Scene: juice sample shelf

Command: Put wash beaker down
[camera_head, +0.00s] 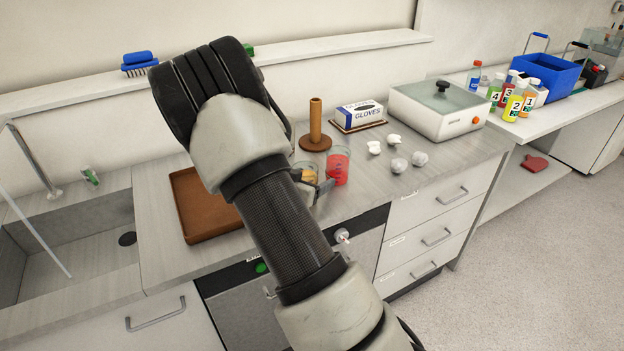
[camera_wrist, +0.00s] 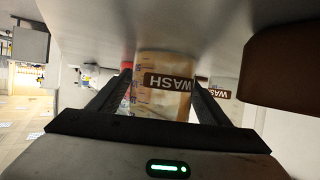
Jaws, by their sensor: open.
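The wash beaker (camera_wrist: 165,100), clear with pale amber contents and a dark WASH label, stands between my open fingers in the wrist view, which looks upside down. Its base appears to meet the grey counter. My gripper (camera_wrist: 161,84) is open around it; I cannot tell whether either finger touches it. In the head view an amber-filled beaker (camera_head: 308,168) shows beside my arm, partly hidden by it. My gripper (camera_head: 319,189) is low at the counter there, mostly hidden.
A red-filled beaker (camera_head: 337,168) stands close at the right. A brown tray (camera_head: 188,207) lies left, and a brown post (camera_head: 315,128) stands behind. Crumpled white balls, a glove box (camera_head: 359,115) and a lidded bath (camera_head: 438,112) are farther right. Another WASH label (camera_wrist: 217,93) shows beyond one finger.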

